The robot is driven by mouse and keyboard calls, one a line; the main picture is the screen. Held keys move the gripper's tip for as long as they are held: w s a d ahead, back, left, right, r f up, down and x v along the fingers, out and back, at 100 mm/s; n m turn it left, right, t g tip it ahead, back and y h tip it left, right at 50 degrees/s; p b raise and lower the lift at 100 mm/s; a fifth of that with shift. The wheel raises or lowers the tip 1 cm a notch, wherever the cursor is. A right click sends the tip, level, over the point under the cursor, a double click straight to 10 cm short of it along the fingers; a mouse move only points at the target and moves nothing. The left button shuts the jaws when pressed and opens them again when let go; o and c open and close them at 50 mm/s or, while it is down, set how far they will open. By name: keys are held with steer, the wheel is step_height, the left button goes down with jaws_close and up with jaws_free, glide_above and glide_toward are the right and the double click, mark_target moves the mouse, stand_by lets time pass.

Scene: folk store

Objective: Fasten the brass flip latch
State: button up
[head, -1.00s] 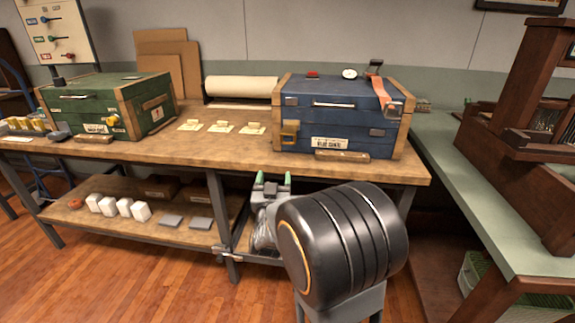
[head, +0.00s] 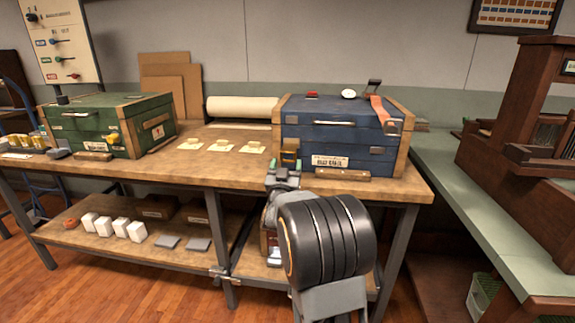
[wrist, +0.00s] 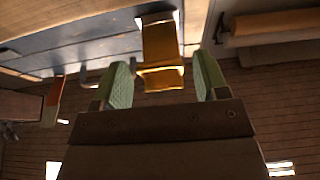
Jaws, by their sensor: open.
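The blue chest (head: 335,133) stands closed on the workbench, with wooden edges and a label. A brass latch (head: 290,152) is on its front near the left corner. My gripper (head: 283,177) is just below and in front of this latch, with green-padded fingers. In the wrist view, the brass latch (wrist: 162,48) shows between the two open fingers of my gripper (wrist: 163,82), one on each side. I see no finger touching it, and the exact depth gap is hard to tell. My forearm hides part of the bench front in the head view.
A green chest (head: 105,122) with a yellow catch stands at the left of the workbench (head: 225,165). Several small tan pieces lie between the chests, before a paper roll (head: 240,106). An orange strap (head: 380,108) lies over the blue lid. A green-topped counter (head: 455,190) stands to the right.

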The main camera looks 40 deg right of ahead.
steer(key=shift+w+d+r, duration=0.2)
steer(key=shift+w+d, duration=0.15)
steer(key=shift+d, duration=0.05)
